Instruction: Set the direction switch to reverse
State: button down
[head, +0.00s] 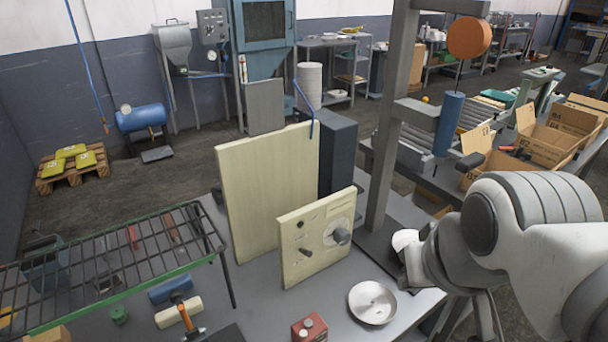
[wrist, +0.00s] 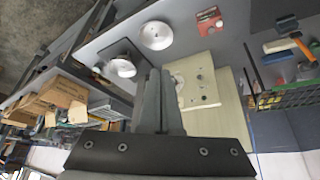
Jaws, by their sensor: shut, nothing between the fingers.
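A cream control panel (head: 310,262) stands upright on the grey table in the head view. It carries a round dial with a dark knob (head: 342,236), a small lever switch (head: 305,252) at lower left and a dark button (head: 301,224) above it. The marks are too small to read, so I cannot tell the direction switch's setting. The panel also shows in the wrist view (wrist: 213,91), beyond and right of my gripper. My gripper (wrist: 160,72) is shut and empty, apart from the panel. In the head view my arm hides the fingers.
A tall cream board (head: 265,190) stands behind the panel, a grey post (head: 385,130) right of it. A metal pan (head: 372,303) and a red box (head: 309,328) lie in front. A green-edged wire rack (head: 110,255) is left. Cardboard boxes (head: 540,135) stand at right.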

jog(key=n+g+p, duration=0.2)
jog(key=n+p, duration=0.3)
jog(key=n, duration=0.3)
send_over(304, 250)
jog(key=s, duration=0.5)
notch_tip(304, 250, down, 2)
jog(key=shift+w+d+y, duration=0.25)
jog(key=shift+d+y, duration=0.05)
jog(key=shift+d, duration=0.1)
jog(key=shift+f, duration=0.1)
jog(key=x, duration=0.9)
jog(key=shift+w+f, duration=0.2)
jog(key=shift+f, duration=0.2)
